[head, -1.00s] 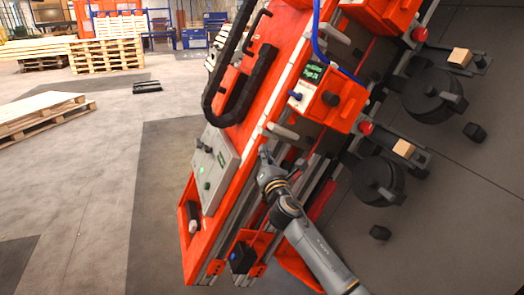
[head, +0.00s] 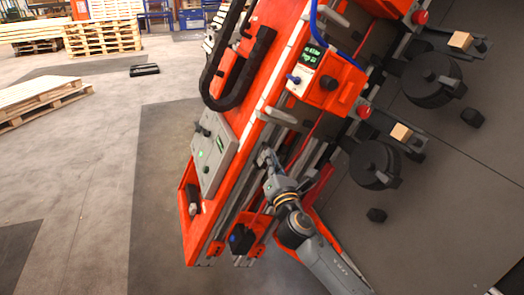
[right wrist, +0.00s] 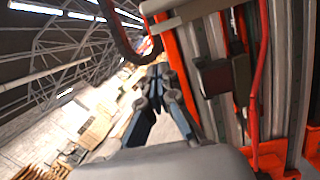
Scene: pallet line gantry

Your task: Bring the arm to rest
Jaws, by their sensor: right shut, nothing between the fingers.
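My right arm comes in from the lower right of the head view. Its gripper (head: 265,156) is in front of the orange gantry frame, beside the grey button panel. The gripper is small in the head view, and I cannot tell its exact gap to the frame. In the right wrist view its fingers (right wrist: 156,74) are together and empty, with the frame's uprights close on the right. My left gripper is not in view.
The grey button panel (head: 214,154) and an orange box with a small display (head: 327,81) are on the gantry. Round black units (head: 432,79) stand to the right. Wooden pallets (head: 38,98) lie at the left. Open floor (head: 85,170) lies between.

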